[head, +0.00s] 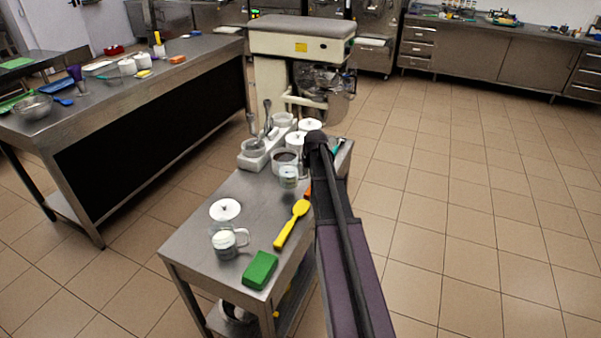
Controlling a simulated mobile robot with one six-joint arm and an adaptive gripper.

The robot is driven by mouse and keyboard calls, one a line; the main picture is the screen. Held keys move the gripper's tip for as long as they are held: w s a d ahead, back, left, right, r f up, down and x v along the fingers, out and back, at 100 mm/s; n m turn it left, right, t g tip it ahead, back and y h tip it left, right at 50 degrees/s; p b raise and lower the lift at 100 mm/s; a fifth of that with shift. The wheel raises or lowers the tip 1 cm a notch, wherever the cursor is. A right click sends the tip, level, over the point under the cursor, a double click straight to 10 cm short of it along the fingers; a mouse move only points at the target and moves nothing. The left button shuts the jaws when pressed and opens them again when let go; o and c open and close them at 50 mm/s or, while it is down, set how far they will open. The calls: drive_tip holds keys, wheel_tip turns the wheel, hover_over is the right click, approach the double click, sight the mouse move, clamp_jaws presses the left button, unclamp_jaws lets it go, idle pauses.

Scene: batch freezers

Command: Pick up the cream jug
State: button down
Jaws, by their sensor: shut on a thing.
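A clear jug with a handle and white contents (226,246) stands upright near the front left of the steel table. A second small clear vessel with pale contents (288,178) shows farther back, just left of my arm; I cannot tell whether it rests on the table or is held. I cannot tell for certain which of the two is the cream jug. My dark arm reaches over the table's right side, and its end covers what lies beyond. My gripper's fingers are hidden, so its hold is not visible.
The steel table (195,238) also bears a green block (260,270), a yellow spatula (292,223), a round white lid (225,210) and several tubs at the back. A machine (301,40) stands behind. A long counter (115,100) is at left. Tiled floor is clear at right.

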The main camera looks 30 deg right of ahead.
drive_tip(key=s+d, duration=0.2)
drive_tip(key=d, duration=0.6)
drive_tip(key=shift+s+r+p, duration=0.35)
drive_tip(key=shift+r+p, duration=0.05)
drive_tip(key=shift+d, duration=0.1)
drive_tip(key=shift+r, duration=0.1)
idle(0.8)
